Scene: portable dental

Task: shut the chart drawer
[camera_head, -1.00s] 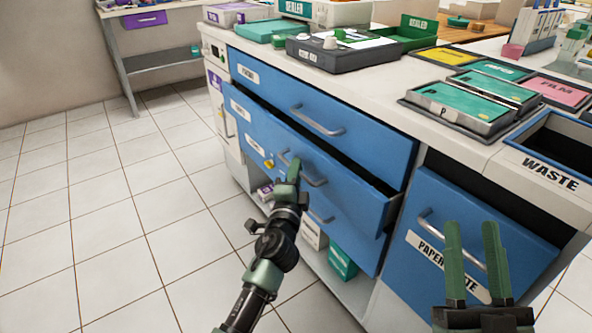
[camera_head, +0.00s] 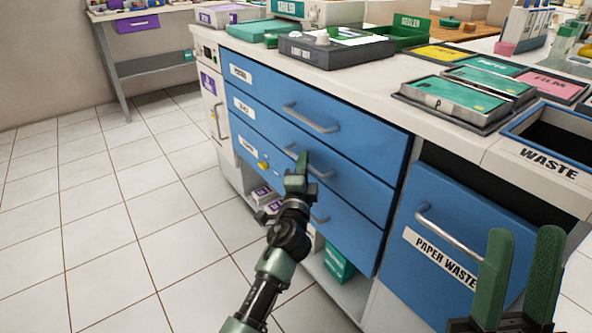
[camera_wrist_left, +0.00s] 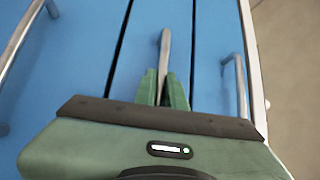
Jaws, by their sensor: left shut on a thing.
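The blue middle drawer (camera_head: 357,187), taken as the chart drawer although its label is too small to read, sits flush with the drawers above and below. My left gripper (camera_head: 300,164) is at this drawer's metal handle (camera_head: 322,176). In the left wrist view the green fingers of my left gripper (camera_wrist_left: 161,84) are shut around the handle (camera_wrist_left: 165,45). Part of the handle is hidden by the fingers. My right gripper (camera_head: 520,265) is open and empty at the lower right, in front of the paper waste door.
The top drawer (camera_head: 270,98) and bottom drawer (camera_head: 345,235) look closed. The paper waste door (camera_head: 405,275) is on the right, below the waste bin opening (camera_head: 555,125). The counter holds trays and boxes. The tiled floor (camera_head: 120,240) at left is clear.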

